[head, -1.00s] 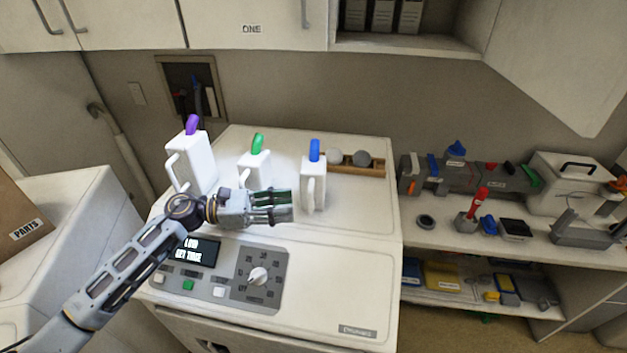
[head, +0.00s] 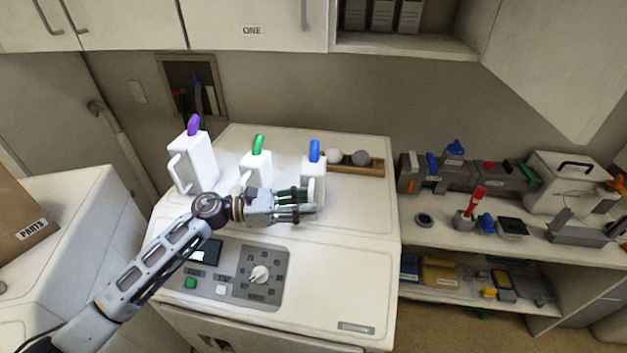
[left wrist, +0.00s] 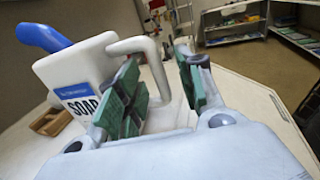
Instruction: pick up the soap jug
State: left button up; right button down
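The soap jug (head: 314,172) is white with a blue top and stands on the white machine's top, rightmost of three jugs. In the left wrist view its label reads SOAP (left wrist: 72,92) and its white handle faces my gripper. My left gripper (head: 303,203) is at the jug's front side. In the left wrist view, the green-padded fingers (left wrist: 160,90) are apart, with the handle between them and a gap visible on the right. The jug's lower part is partly hidden by the fingers. My right gripper is not in view.
A purple-topped jug (head: 196,162) and a green-topped jug (head: 256,165) stand left of the soap jug. A wooden tray (head: 358,168) with balls is behind it. The control panel (head: 262,274) is in front. A cluttered bench (head: 460,230) stands at right.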

pick_arm(q)
jog(key=shift+w+d, duration=0.1)
jog(key=shift+d, duration=0.6)
grip_shut()
dwell(0.3)
